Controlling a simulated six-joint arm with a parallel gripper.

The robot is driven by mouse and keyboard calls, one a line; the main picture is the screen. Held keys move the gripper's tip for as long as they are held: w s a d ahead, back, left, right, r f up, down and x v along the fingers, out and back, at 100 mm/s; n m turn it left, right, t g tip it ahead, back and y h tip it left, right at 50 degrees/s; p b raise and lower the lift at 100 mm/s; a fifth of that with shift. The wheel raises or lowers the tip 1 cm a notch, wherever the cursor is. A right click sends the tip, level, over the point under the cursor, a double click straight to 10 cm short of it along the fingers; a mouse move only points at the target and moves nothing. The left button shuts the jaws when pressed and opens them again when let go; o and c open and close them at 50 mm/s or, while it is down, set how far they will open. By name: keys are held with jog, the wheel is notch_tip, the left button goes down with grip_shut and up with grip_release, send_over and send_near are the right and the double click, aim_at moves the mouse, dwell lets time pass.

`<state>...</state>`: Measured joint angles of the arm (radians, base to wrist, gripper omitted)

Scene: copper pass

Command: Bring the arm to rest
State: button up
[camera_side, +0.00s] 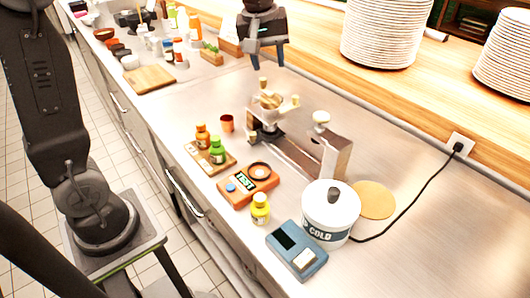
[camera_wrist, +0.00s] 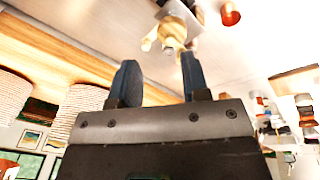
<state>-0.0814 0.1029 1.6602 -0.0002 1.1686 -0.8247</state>
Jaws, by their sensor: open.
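My gripper (camera_side: 265,52) is raised above the back of the steel counter (camera_side: 430,245), fingers pointing down. It is open and empty, with a gap between its two blue-grey fingers in the wrist view (camera_wrist: 157,85). Below it and apart from it stands a metal device with pale knobs (camera_side: 270,100). The same device shows partly at the top of the wrist view (camera_wrist: 173,32). A small copper cup (camera_side: 227,123) stands to the left of the device and also shows in the wrist view (camera_wrist: 230,14).
On the counter are orange (camera_side: 202,136), green (camera_side: 217,151) and yellow (camera_side: 260,209) bottles, an orange scale (camera_side: 236,198), a blue device (camera_side: 297,252) and a white pot marked COLD (camera_side: 331,212). Plate stacks (camera_side: 382,32) stand on the wooden shelf. A cable (camera_side: 412,200) crosses the right side.

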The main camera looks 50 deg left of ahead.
jog(key=s+d+f+m+t, duration=0.1)
jog(key=s+m, duration=0.4)
jog(key=s, duration=0.5)
jog(key=s+d+f+m+t, duration=0.2)
jog(key=s+m, duration=0.3)
jog(key=s, duration=0.6)
jog(key=shift+s+d+f, duration=0.2)
jog(key=shift+s+f, duration=0.1)
jog(key=shift+f, duration=0.3)
